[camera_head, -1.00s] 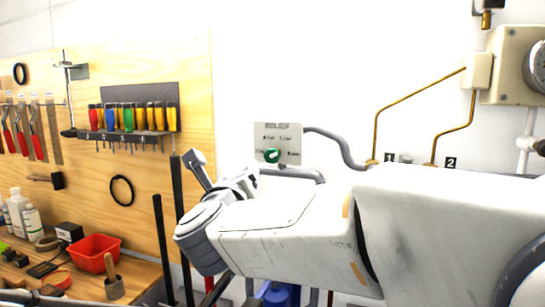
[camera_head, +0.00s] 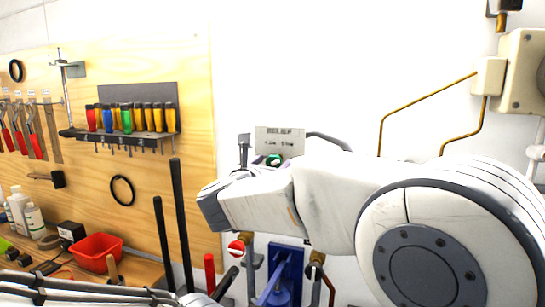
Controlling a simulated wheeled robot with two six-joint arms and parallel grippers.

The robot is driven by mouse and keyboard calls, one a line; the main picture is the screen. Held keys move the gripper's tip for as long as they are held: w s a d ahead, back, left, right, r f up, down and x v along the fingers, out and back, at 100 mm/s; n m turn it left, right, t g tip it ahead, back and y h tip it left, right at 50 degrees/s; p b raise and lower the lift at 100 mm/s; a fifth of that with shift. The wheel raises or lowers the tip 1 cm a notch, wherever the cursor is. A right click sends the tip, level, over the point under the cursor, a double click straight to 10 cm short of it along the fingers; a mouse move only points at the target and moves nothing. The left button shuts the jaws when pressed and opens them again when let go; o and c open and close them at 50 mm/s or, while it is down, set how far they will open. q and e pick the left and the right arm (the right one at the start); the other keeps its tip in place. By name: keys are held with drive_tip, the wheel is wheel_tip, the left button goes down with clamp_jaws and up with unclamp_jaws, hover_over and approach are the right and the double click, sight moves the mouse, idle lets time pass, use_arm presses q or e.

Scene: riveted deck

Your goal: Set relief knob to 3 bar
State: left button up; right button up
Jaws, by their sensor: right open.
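The relief plate (camera_head: 285,137) is a grey panel on the white wall, with "RELIEF" and smaller, blurred marks on it. The green relief knob (camera_head: 273,160) sits at its lower middle, partly hidden by my right arm. I cannot read its setting. My right gripper (camera_head: 246,152) is just left of the plate and knob, with one dark finger pointing up. The jaws are open and hold nothing that I can see. Contact with the knob cannot be made out. My left gripper is out of view.
Below my right arm are a blue device (camera_head: 287,270) and a red-and-white round knob (camera_head: 236,248). Dark upright bars (camera_head: 183,225) stand to the left. A workbench with a red bin (camera_head: 97,252) and a tool board (camera_head: 150,75) are further left. Brass pipes (camera_head: 430,97) run at right.

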drive_tip(key=shift+w+d, duration=0.15)
drive_tip(key=shift+w, duration=0.1)
clamp_jaws()
